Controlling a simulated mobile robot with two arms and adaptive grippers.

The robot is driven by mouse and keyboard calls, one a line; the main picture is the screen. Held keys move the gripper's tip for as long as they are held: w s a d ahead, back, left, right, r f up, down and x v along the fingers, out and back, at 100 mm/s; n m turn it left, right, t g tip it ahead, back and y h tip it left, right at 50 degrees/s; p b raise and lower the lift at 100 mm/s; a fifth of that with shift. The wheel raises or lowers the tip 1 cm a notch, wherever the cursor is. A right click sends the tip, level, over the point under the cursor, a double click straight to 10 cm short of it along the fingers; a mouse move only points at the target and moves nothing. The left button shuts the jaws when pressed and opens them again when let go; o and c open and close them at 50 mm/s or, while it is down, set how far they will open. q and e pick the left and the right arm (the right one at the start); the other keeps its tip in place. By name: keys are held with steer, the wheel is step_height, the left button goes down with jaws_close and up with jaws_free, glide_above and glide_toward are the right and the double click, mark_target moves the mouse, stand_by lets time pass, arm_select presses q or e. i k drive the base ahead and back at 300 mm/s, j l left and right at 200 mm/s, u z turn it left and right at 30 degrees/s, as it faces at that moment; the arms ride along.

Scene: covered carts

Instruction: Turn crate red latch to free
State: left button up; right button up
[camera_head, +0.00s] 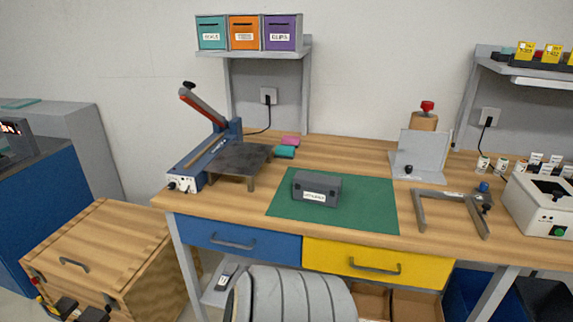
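The wooden crate (130,240) stands on the floor at the lower left, its lid down with a dark handle (74,265) on top. A small red latch (35,274) shows at the left end of its front edge; its exact turn is too small to tell. A dark latch (110,302) sits at the right end of that edge. My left gripper (74,309) is at the bottom left edge, in front of the crate between the two latches. Its dark fingers are partly cut off, and I cannot tell whether they touch anything. My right gripper is out of view.
A workbench (350,150) with a blue drawer (232,238) and a yellow drawer (378,262) stands right of the crate. A blue cabinet (50,200) stands behind the crate at left.

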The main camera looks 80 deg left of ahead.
mark_target(35, 281)
steer(key=u, duration=4.55)
steer(key=i+j+z, duration=0.1)
steer(key=i+j, duration=0.25)
steer(key=i, duration=0.2)
steer(key=i+j, duration=0.4)
steer(key=i, duration=0.2)
steer(key=l+z, duration=0.05)
